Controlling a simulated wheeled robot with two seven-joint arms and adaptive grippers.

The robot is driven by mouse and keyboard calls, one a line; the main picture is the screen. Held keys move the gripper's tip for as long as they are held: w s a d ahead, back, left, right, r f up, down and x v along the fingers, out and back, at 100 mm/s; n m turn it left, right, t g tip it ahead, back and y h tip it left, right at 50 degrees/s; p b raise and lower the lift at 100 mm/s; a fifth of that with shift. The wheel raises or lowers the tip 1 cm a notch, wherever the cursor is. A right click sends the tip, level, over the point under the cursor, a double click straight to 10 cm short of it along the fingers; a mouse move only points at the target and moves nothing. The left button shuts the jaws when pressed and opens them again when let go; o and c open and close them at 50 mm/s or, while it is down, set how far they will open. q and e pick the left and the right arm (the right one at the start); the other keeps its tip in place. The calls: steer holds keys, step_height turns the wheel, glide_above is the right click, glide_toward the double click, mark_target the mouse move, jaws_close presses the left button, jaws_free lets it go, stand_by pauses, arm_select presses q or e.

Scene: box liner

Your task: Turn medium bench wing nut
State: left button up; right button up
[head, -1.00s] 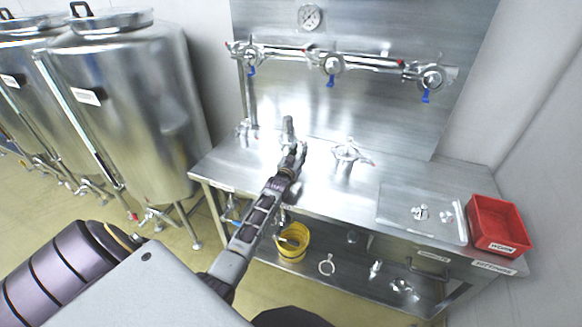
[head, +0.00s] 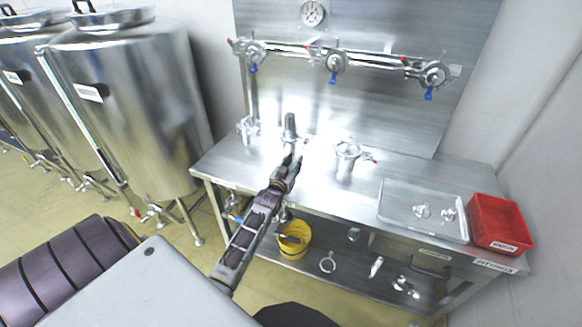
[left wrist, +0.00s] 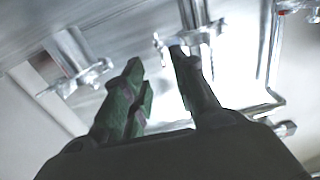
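Three upright steel fittings stand along the bench: one at the left (head: 247,128), a taller capped one in the middle (head: 290,124) and one at the right (head: 347,152) with clamp hardware and a small red tip. Which carries the medium wing nut I cannot tell. My left gripper (head: 291,162) is over the bench's front part, in front of the middle fitting and apart from it. In the left wrist view my left gripper (left wrist: 156,58) has its fingers spread with nothing between them. A clamped fitting (left wrist: 194,32) shows just beyond the right finger, another (left wrist: 75,62) at the left.
A pipe with blue-handled valves (head: 333,62) runs along the back panel. A yellow bucket (head: 293,240) stands on the lower shelf. Steel tanks (head: 130,110) stand left.

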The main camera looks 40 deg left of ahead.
arm_select(q)
steer(key=shift+v, duration=1.3)
